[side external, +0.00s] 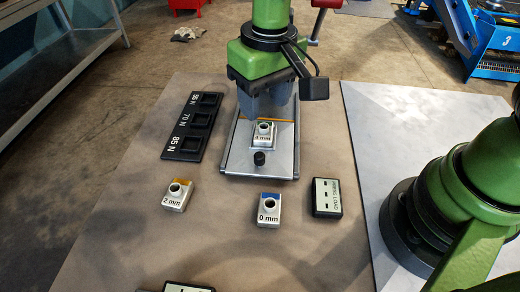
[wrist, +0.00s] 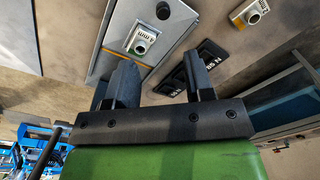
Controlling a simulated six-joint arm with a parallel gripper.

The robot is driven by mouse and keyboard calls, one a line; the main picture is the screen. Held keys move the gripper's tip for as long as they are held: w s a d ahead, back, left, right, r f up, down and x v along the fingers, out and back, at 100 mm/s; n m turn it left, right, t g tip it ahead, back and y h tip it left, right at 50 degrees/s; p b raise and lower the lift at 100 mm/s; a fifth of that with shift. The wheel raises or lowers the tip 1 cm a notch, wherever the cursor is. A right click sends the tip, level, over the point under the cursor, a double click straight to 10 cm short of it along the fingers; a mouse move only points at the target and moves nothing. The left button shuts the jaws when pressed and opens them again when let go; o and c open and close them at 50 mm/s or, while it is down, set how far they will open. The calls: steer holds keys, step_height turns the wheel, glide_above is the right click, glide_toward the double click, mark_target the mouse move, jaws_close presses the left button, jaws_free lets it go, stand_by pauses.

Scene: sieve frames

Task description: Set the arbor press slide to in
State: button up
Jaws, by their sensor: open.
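The arbor press slide (side external: 280,165) is a bright metal plate between two dark rails, with a black knob (side external: 259,158) near its front end. A block marked 4 mm (side external: 263,134) sits on the slide behind the knob. The slide (wrist: 190,10), knob (wrist: 163,10) and 4 mm block (wrist: 142,39) also show at the top of the wrist view. My gripper (side external: 266,110) is open and empty, above the back part of the slide, apart from the knob. Its two fingers (wrist: 160,75) show in the wrist view. My arm hides most of what stands behind the slide.
A black holder (side external: 190,128) marked 55 N, 70 N and 85 N stands left. A 2 mm block (side external: 174,197) and a 0 mm block (side external: 268,211) stand in front. A press load display (side external: 326,198) lies at right. A red handle (side external: 320,20) rises behind. Board beyond the front blocks is mostly clear.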

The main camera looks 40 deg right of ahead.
mark_target(260, 155)
steer(key=f, duration=0.8)
steer(key=a+f, duration=0.1)
steer(key=f, duration=0.3)
steer(key=shift+f, duration=0.1)
